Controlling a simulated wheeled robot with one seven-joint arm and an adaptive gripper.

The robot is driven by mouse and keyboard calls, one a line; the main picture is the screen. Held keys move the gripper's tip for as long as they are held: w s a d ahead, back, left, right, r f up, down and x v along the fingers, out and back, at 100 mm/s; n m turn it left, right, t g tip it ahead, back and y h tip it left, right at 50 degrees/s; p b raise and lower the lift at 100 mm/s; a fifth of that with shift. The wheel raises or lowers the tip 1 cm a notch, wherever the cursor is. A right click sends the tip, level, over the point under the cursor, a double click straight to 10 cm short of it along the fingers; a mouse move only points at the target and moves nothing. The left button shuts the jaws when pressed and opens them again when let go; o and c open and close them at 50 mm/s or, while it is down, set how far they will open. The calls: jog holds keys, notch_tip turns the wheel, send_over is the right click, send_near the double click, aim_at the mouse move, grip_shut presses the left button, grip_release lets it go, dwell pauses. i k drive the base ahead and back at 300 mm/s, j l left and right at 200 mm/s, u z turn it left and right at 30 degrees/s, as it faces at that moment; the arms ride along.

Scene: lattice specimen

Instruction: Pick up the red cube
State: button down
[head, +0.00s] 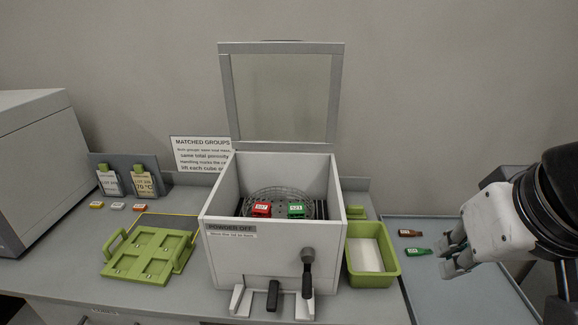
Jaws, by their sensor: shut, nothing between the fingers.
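The red cube (261,209) sits inside the open white box (274,262), on a round wire rack (278,194). A green cube (296,210) sits just to its right on the same rack. Both have white labels on top. My gripper (443,260) is at the right, over the right-hand tray surface, well apart from the box and the red cube. Its fingers are shut and hold nothing.
The box's framed lid (283,146) stands raised. The box walls surround the cubes, and a dark-knobbed lever (307,268) is at its front. A green bin (394,264) lies between box and gripper. A green tray (149,281) is at left.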

aim_at(261, 210)
jog(key=u, duration=1.35)
jog(key=z, duration=0.7)
jog(key=i+j+z, duration=0.6)
jog(key=j+z, duration=0.15)
